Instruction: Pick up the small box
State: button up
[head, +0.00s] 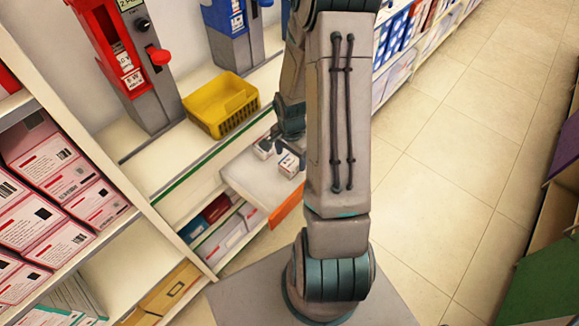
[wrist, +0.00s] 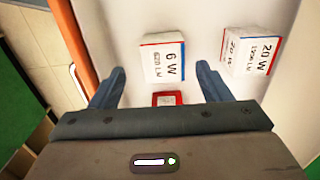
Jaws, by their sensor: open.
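Two small white boxes lie on a white shelf board (head: 258,182). In the wrist view, one is marked 6 W (wrist: 163,60) and the other 20 W (wrist: 249,52). In the head view, one box (head: 290,164) shows below my gripper (head: 284,147) and another (head: 263,148) beside it. A red-edged item (wrist: 167,99) lies close to my palm, partly hidden by it. My gripper (wrist: 158,68) is open, with its fingers either side of the 6 W box in the picture. The 20 W box is right of the right finger. I cannot tell how far the fingertips are above the board.
A yellow basket (head: 221,104) and a red dispenser (head: 125,65) stand on the shelf behind. The board has an orange front edge (head: 287,206). Shelves of pink-and-white boxes (head: 62,180) are at left. The tiled floor (head: 450,150) at right is clear.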

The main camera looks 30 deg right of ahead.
aim_at(290, 162)
jog(key=shift+w+a+f, duration=0.1)
jog(key=shift+f, duration=1.15)
jog(key=shift+w+f, duration=0.1)
jog(key=shift+f, duration=1.15)
jog(key=c, duration=1.1)
